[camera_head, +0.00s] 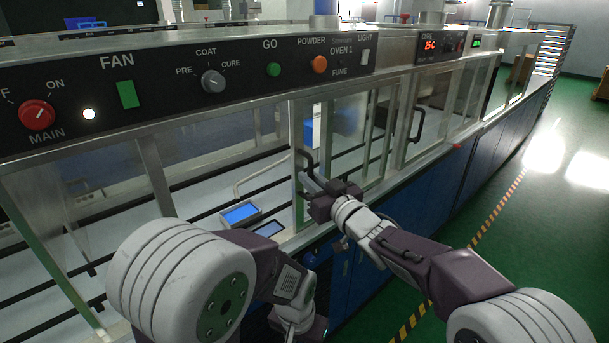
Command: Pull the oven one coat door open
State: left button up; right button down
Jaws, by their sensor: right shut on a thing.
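The oven one coat door (297,135) is a glass panel in a pale metal frame, below the OVEN 1 label. Its black bar handle (306,156) stands on the frame's left upright. My right gripper (309,181) is at the lower part of this handle and shut on it; the fingers partly hide the grip. I cannot tell whether the door stands slightly ajar. My left arm comes in at the lower left and bends down at the bottom; its gripper fingers are not visible.
A control panel (145,90) with knobs and buttons runs above the doors. Another glass door with a black handle (417,124) is farther right. A small blue-screened device (240,214) lies left of the door. Green floor (540,215) is clear at right.

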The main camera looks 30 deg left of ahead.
jog(key=shift+w+d+p, duration=0.3)
jog(key=shift+w+p, duration=0.05)
jog(key=shift+w, duration=0.3)
jog(key=shift+w+d+f, duration=0.1)
jog(key=shift+w+d, duration=0.05)
jog(key=shift+w, duration=0.2)
jog(key=c, duration=1.5)
grip_release()
jog(key=shift+o, duration=0.2)
jog(key=v, duration=0.9)
jog(key=shift+b, duration=0.45)
